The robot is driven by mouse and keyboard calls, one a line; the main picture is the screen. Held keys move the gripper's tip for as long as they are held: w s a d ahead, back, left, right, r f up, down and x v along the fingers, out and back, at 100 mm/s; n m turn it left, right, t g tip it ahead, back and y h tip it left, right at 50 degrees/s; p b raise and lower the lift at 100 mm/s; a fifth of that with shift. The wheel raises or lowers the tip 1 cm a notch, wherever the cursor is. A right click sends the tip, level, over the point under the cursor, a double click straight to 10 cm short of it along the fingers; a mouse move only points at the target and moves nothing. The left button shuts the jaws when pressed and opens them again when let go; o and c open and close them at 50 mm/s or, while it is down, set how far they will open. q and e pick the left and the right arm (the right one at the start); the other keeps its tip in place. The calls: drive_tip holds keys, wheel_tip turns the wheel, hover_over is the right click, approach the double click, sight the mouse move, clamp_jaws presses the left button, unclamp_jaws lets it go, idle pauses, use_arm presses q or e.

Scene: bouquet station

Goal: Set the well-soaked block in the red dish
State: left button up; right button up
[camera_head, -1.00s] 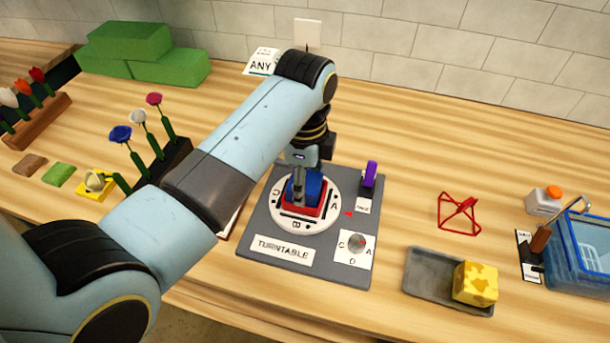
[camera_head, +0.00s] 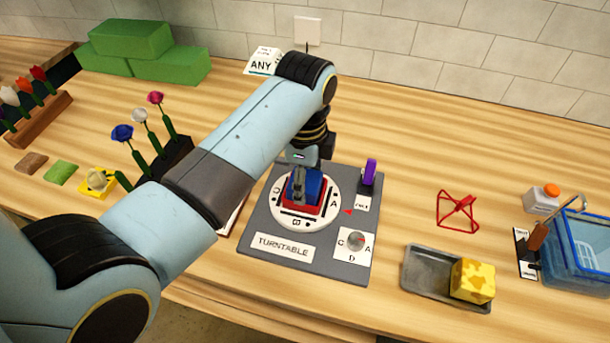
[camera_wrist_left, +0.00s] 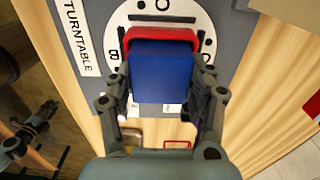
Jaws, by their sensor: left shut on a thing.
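The blue block (camera_head: 314,184) is between the fingers of my left gripper (camera_head: 302,187), which is shut on it. The block is in or just above the red dish (camera_head: 299,210), which sits on the white turntable disc (camera_head: 287,219). In the left wrist view, the blue block (camera_wrist_left: 163,75) fills the space between the fingers of the left gripper (camera_wrist_left: 168,95), and the rim of the red dish (camera_wrist_left: 160,33) shows beyond it. Whether the block touches the dish floor is hidden.
A grey tray (camera_head: 425,275) holds a patchy yellow block (camera_head: 473,280). A red wire stand (camera_head: 458,212) and a blue tub (camera_head: 570,265) are to the right. Several flowers stand in a dark rack (camera_head: 170,157) to the left. Green blocks (camera_head: 130,38) are stacked behind. Bare wood surrounds the red stand.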

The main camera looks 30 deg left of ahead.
idle(0.4)
use_arm(q)
drive_tip(key=o, duration=1.7)
drive_tip(key=shift+r, duration=3.55)
